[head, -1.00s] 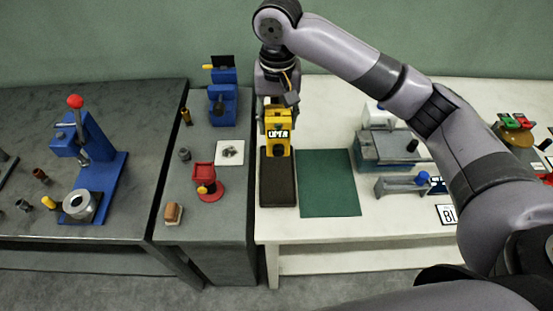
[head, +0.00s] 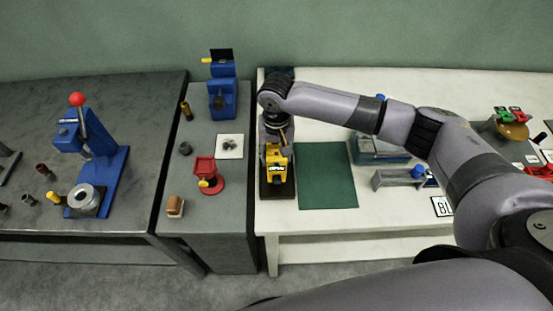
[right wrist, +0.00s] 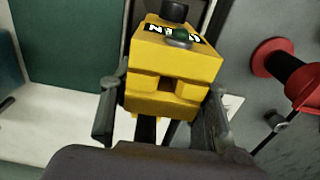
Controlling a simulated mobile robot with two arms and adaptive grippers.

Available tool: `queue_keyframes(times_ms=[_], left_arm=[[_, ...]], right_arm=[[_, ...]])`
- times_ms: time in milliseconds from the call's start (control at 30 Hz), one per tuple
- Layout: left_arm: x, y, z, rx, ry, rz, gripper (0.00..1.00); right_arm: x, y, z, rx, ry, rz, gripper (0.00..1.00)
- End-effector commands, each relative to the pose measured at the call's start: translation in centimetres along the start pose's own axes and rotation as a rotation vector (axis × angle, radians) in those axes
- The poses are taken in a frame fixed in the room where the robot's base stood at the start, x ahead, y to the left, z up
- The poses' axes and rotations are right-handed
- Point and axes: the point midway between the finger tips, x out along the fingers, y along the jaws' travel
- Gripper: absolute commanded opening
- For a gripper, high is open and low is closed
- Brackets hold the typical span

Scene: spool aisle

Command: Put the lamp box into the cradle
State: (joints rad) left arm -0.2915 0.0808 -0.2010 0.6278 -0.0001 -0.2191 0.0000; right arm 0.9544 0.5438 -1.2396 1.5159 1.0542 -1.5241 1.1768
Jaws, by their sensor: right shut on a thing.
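The yellow lamp box (head: 277,161), with a black and white label, is at the left end of the white bench in the head view. It also shows in the right wrist view (right wrist: 172,72), between the two fingers of my right gripper (right wrist: 160,112). This gripper is shut on the box; in the head view my arm largely hides it. A dark, flat tray-like piece (head: 277,194), which may be the cradle, lies under or just below the box. I cannot tell whether box and tray touch. My left gripper is not in view.
A green mat (head: 328,176) lies bare to the right of the box. A red vice-like tool (head: 207,175) stands on the grey table to the left, across a gap. A blue-grey fixture (head: 417,178) and a blue machine (head: 222,100) stand farther off.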

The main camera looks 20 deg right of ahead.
Motion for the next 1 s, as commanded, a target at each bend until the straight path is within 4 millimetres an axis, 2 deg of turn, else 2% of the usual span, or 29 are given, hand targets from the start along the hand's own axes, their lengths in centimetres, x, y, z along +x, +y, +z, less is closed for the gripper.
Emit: queue_keyframes(times_ms=[100, 233, 633, 667, 933, 1000], left_arm=[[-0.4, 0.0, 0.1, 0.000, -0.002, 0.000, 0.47], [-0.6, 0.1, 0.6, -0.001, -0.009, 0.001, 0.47], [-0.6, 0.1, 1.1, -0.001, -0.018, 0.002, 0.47], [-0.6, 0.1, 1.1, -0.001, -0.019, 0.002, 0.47], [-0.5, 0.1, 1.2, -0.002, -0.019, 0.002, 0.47], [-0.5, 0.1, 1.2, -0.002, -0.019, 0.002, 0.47]], right_arm=[[1.8, 0.1, 0.0, 0.002, -0.002, 0.003, 0.00], [3.2, 0.0, 0.0, 0.000, 0.000, 0.001, 0.00], [3.7, 0.0, 0.0, 0.000, 0.000, 0.001, 0.00], [3.8, 0.1, 0.0, 0.000, -0.001, 0.002, 0.45], [3.8, 0.1, 0.1, 0.000, -0.001, 0.002, 0.63], [3.8, 0.1, 0.0, 0.000, -0.001, 0.002, 0.63]])
